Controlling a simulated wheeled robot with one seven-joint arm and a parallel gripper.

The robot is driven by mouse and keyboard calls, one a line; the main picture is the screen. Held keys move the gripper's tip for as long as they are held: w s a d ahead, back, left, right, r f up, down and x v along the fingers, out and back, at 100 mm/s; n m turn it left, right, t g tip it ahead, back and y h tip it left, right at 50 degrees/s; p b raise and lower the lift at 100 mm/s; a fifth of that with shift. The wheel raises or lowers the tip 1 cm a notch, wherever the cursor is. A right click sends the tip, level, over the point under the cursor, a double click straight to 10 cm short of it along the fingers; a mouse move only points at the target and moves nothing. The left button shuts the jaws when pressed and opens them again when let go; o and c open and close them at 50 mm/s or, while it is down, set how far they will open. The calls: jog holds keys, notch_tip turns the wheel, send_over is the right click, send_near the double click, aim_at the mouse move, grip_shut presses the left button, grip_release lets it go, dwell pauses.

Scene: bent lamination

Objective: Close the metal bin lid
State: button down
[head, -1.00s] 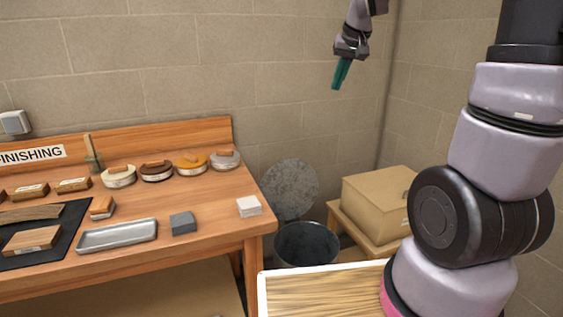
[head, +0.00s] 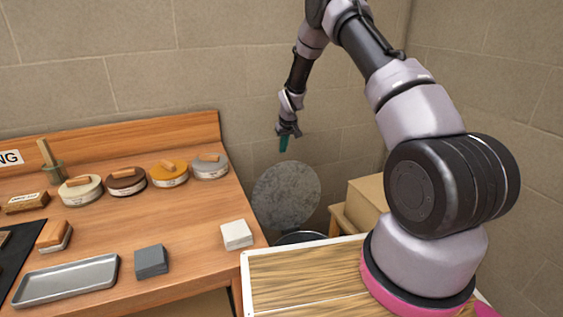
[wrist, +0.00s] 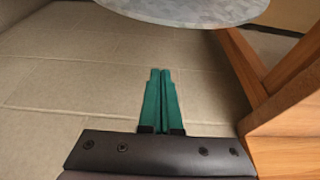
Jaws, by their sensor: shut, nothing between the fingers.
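The metal bin lid (head: 287,194) is a round grey disc standing open, upright behind the metal bin, near the back wall. Of the bin (head: 300,238), only the dark rim shows in the head view; my base's wooden top hides the rest. My gripper (head: 284,146) has teal fingers and points down, just above the lid's top edge in the head view. In the wrist view the fingers (wrist: 160,75) are together and empty. The lid (wrist: 185,8) shows there at the top edge, beyond the fingertips and apart from them.
A wooden workbench (head: 190,235) stands left of the bin, with a white block (head: 237,235) near its right edge. A cardboard box (head: 366,198) sits on a low wooden stand to the right. The block wall (head: 240,60) is close behind the lid.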

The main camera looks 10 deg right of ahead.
aim_at(284, 167)
jog(key=f, duration=0.6)
jog(key=s+f, duration=0.1)
jog(key=f, duration=0.2)
jog(key=shift+d+f, duration=0.1)
jog(key=shift+f, duration=0.05)
dwell(0.5)
